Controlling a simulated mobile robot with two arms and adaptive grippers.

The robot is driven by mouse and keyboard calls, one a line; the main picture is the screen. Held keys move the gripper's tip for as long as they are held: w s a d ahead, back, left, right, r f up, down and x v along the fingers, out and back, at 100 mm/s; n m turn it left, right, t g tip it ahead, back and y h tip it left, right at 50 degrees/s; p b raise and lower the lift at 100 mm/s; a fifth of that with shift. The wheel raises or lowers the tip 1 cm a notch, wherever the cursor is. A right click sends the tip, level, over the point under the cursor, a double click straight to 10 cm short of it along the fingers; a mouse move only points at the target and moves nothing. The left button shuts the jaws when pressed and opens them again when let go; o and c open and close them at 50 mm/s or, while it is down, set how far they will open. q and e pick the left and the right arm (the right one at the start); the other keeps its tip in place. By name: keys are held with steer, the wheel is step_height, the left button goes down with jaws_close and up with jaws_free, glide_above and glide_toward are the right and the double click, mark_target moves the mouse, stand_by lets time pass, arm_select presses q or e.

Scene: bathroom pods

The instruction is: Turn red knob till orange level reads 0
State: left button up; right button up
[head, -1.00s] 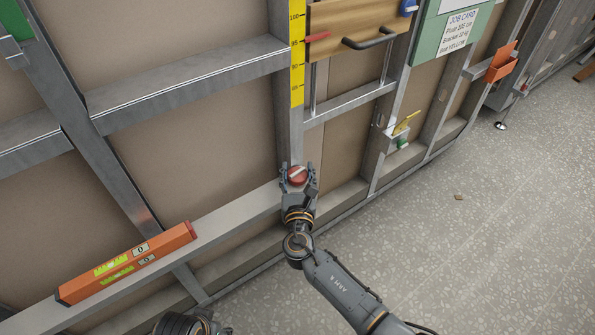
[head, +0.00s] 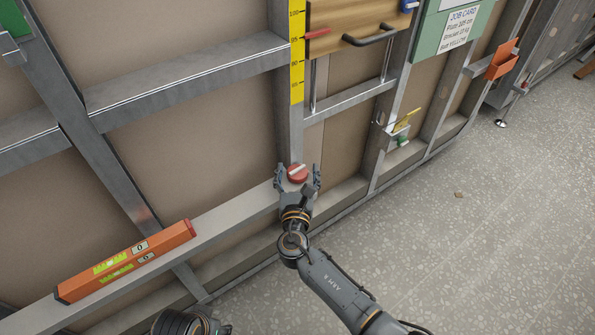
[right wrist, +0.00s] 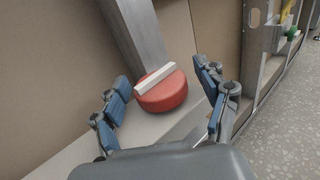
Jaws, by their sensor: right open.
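The red knob (head: 297,174) with a white bar across its top sits on the lower rail at the foot of a post. It also shows in the right wrist view (right wrist: 163,93), between my spread fingers. My right gripper (head: 298,182) is open around the knob, with visible gaps on both sides in the right wrist view (right wrist: 165,92). The orange level (head: 125,262) lies along the rail at lower left, its right end higher in the picture. Its upper display seems to read 0; the lower one is too small to read surely. My left gripper is out of view.
A yellow scale (head: 297,55) runs up the post, beside a wooden panel (head: 352,20) with a dark handle. A green board with a job card (head: 461,27) and an orange holder (head: 502,60) are farther right. The speckled floor (head: 480,220) at right is mostly clear.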

steer(key=shift+r, duration=0.1)
steer(key=s, duration=1.2)
